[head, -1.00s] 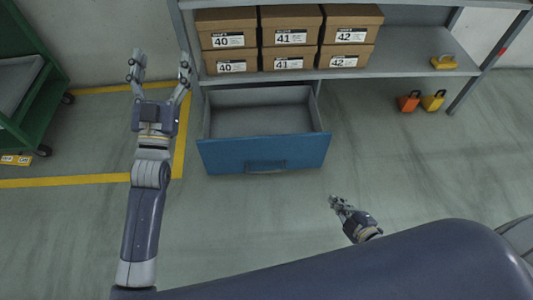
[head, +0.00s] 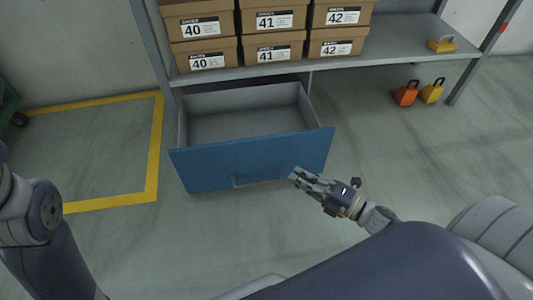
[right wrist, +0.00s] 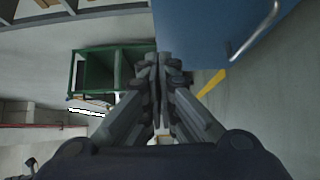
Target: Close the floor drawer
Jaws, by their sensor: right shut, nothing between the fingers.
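The floor drawer (head: 205,169) has a blue front and a grey inside. It stands pulled out under the shelf, and its inside looks empty. Its handle (head: 262,178) is on the front face, and it also shows in the right wrist view (right wrist: 257,32). My right gripper (head: 296,176) is shut and empty, close in front of the drawer front, just right of the handle in the head view. In the right wrist view its fingers (right wrist: 158,62) are together beside the blue front. I cannot tell whether they touch it. My left gripper is out of view; only part of that arm shows.
A grey shelf (head: 400,55) above the drawer bears several shoe boxes (head: 275,20) and a yellow padlock-like block (head: 442,45). An orange block (head: 406,94) and a yellow block (head: 432,92) stand on the floor at right. A green cart (right wrist: 97,70) shows in the right wrist view.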

